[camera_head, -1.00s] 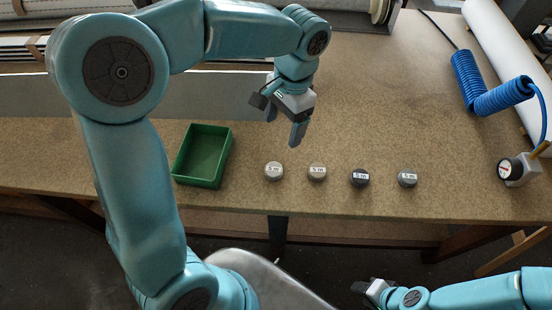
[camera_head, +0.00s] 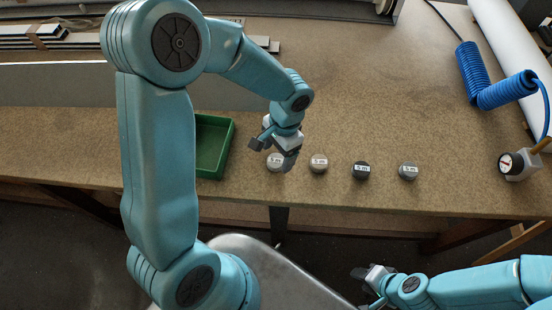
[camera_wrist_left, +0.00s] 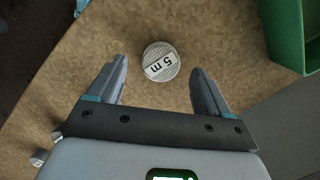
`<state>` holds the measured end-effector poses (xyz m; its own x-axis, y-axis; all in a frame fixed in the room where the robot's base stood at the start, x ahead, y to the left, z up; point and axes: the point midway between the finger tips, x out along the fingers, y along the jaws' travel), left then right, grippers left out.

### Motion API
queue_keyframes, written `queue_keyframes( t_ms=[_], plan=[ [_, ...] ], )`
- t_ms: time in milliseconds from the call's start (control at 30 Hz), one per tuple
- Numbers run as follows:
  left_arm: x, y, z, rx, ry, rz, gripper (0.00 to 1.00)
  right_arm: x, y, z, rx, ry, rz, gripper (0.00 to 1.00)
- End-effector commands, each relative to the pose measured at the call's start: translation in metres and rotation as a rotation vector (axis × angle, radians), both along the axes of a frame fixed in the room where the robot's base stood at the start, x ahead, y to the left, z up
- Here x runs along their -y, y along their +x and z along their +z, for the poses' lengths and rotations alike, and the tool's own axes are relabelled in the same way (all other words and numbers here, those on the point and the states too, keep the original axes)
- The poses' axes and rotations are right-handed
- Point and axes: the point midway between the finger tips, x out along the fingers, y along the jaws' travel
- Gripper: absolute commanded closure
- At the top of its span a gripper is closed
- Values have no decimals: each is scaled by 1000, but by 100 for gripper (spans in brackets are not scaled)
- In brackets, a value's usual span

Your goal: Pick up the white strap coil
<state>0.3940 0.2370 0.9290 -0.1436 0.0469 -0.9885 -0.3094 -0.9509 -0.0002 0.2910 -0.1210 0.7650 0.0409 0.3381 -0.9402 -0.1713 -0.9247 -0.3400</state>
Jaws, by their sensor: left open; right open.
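The white strap coil (camera_head: 275,162) is the leftmost of several small round coils in a row near the table's front edge, partly covered by my left gripper. In the left wrist view the coil (camera_wrist_left: 161,50) bears a "5 m" label and lies ahead, between the lines of the two fingers. My left gripper (camera_head: 273,151) is open and empty, just above and beside the coil; its fingers (camera_wrist_left: 160,75) show apart in the wrist view. My right gripper (camera_head: 366,277) is open, low in front of the table, away from the coils.
A beige-grey coil (camera_head: 318,163), a dark coil (camera_head: 361,170) and a blue-grey coil (camera_head: 408,171) stand to the right. A green tray (camera_head: 229,150) is close on the left. A blue spiral hose (camera_head: 490,85) and gauge (camera_head: 511,163) lie far right.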

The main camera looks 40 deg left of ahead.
Motion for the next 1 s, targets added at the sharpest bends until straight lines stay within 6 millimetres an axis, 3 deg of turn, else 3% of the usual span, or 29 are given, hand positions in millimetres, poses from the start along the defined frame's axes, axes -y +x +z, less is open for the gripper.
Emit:
queue_keyframes(
  t_ms=[133,400,467,600,1000],
  plan=[
    [-1,-3,-19,-2,-1,1,21,0,0,3,0,0,0,57],
    [-2,-2,-23,0,-1,0,21,0,0,3,0,0,0,57],
    [-2,-2,-23,0,-1,0,37,0,0,3,0,0,0,57],
    [-2,-2,-23,1,-1,0,81,0,0,3,0,0,0,57],
    [-2,-1,-16,4,-1,2,82,0,0,3,0,0,0,57]
  ],
)
